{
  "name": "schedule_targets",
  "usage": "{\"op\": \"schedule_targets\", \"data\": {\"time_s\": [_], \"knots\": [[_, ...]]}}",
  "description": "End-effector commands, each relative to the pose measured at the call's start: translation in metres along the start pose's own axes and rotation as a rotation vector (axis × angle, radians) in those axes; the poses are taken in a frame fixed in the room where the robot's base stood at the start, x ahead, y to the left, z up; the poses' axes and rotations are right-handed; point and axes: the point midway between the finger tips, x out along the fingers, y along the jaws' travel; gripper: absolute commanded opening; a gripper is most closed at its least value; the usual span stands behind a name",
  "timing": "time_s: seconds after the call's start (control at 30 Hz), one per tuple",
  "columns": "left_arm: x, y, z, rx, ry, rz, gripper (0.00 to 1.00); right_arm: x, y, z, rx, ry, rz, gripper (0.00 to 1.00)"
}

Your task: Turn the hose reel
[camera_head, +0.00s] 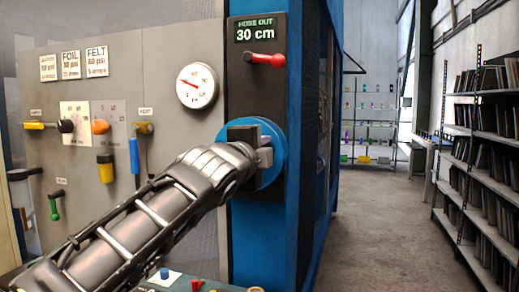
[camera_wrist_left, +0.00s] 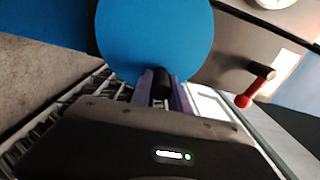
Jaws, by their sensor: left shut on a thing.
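The hose reel (camera_head: 275,135) is a blue disc on the dark column of the machine, partly hidden behind my left gripper. In the left wrist view the blue disc of the reel (camera_wrist_left: 155,35) fills the top middle. My left gripper (camera_head: 260,146) is at the reel's face, and its fingers (camera_wrist_left: 160,88) are closed around a dark, round handle (camera_wrist_left: 158,80) in front of the disc. The display (camera_head: 257,31) above the reel reads "HOSE OUT 30 cm". My right gripper is not in view.
A red lever (camera_head: 265,59) sticks out above the reel, and a round gauge (camera_head: 197,86) is left of it. The grey panel holds several coloured levers and knobs. Shelves (camera_head: 488,130) stand at the right, with clear floor (camera_head: 385,215) between.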

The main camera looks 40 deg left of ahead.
Motion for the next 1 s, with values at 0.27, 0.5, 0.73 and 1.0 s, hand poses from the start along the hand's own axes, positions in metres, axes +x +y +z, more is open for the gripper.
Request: {"op": "schedule_targets", "data": {"time_s": [0.27,0.5,0.73,1.0], "knots": [[0.0002,0.0085,-0.0035,0.130,0.003,0.001,0.00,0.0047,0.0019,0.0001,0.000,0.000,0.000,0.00],[0.0003,0.0101,-0.0035,0.161,0.002,0.001,0.00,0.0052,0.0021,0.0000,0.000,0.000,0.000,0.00],[0.0004,0.0102,-0.0035,0.161,0.002,0.002,0.00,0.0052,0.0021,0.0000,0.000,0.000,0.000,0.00],[0.0003,0.0098,-0.0032,0.160,0.001,0.001,0.38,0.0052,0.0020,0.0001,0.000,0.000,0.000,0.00]]}}
